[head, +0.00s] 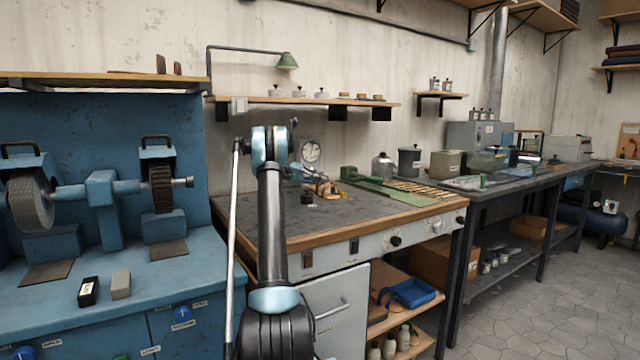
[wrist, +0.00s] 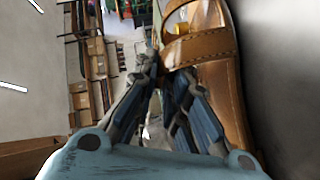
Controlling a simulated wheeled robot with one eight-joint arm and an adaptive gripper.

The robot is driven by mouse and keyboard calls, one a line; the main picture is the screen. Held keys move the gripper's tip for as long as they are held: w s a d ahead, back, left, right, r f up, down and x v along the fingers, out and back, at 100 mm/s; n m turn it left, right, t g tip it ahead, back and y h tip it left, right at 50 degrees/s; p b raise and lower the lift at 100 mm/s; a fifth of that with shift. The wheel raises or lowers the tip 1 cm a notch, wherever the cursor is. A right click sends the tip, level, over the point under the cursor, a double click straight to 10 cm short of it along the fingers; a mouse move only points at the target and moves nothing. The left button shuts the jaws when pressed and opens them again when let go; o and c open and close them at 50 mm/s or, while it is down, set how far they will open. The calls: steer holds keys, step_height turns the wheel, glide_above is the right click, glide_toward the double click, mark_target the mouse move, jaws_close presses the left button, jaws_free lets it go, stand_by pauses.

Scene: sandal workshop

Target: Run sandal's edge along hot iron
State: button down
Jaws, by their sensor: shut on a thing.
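A brown leather sandal (wrist: 222,75) with stitched straps fills the right of the wrist view. My gripper (wrist: 160,75) is shut on the sandal, at its strap side. In the head view the sandal (head: 322,187) shows small, above the dark top of the workbench (head: 350,218), beyond my arm. The gripper (head: 298,172) there is small and partly hidden by my arm. I cannot tell whether the sandal touches anything. A green device with a flat bed (head: 385,190) stands on the bench to the right of the sandal. I cannot make out the hot iron for certain.
A blue grinding machine (head: 100,205) with two wheels stands at the left. A small dark object (head: 307,198) lies on the bench near the sandal. Jars and a dark pot (head: 409,161) stand at the back. The bench's front left top is clear.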

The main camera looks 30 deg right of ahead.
steer(key=shift+w+d, duration=0.25)
steer(key=shift+w, duration=0.2)
steer(key=shift+w+d, duration=0.2)
steer(key=shift+w, duration=0.25)
stand_by(1.9)
steer(key=shift+a, duration=0.15)
stand_by(0.5)
steer(key=shift+s+a, duration=0.1)
steer(key=shift+a, duration=0.6)
step_height(320, 180, up, 9)
stand_by(0.9)
steer(key=shift+s, duration=0.1)
stand_by(0.4)
